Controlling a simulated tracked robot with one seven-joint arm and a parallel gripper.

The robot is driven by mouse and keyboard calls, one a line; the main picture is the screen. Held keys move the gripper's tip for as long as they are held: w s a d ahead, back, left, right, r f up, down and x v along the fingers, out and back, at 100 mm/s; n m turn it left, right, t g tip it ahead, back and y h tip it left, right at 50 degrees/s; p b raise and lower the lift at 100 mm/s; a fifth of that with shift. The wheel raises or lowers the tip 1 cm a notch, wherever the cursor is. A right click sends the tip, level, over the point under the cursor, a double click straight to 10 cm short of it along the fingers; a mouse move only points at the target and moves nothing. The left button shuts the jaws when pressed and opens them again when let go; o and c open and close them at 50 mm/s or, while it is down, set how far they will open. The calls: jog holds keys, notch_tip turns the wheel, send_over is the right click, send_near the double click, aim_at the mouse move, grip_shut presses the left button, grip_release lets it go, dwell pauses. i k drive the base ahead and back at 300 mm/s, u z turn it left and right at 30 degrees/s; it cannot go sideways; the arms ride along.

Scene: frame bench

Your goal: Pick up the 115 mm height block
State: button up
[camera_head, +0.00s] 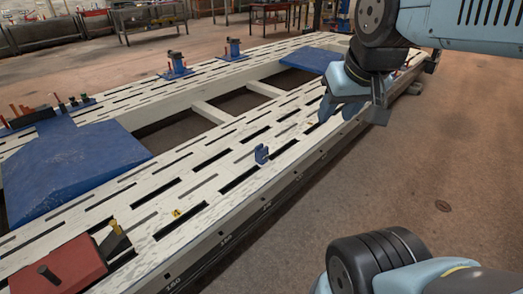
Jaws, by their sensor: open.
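A small blue block (262,154) stands upright on the near slotted rail of the frame bench (225,172), close to its outer edge. It is the only small loose-looking blue block on this rail, but I cannot read a height on it. My gripper (350,112) is above and to the right of the block, apart from it, near the bench's right edge. Its jaws point down and are open, with nothing seen between them. My arm hides part of the bench behind it.
A red clamp unit (62,266) sits at the front left, beside a yellow-topped piece (116,237). A big blue ramp (70,168) lies left, another blue plate (309,59) at the back. Blue stands (176,66) rise on the far rail. Floor at right is clear.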

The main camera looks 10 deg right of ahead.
aim_at(260, 153)
jog(key=z, duration=0.1)
jog(key=i, duration=1)
jog(key=u, duration=0.1)
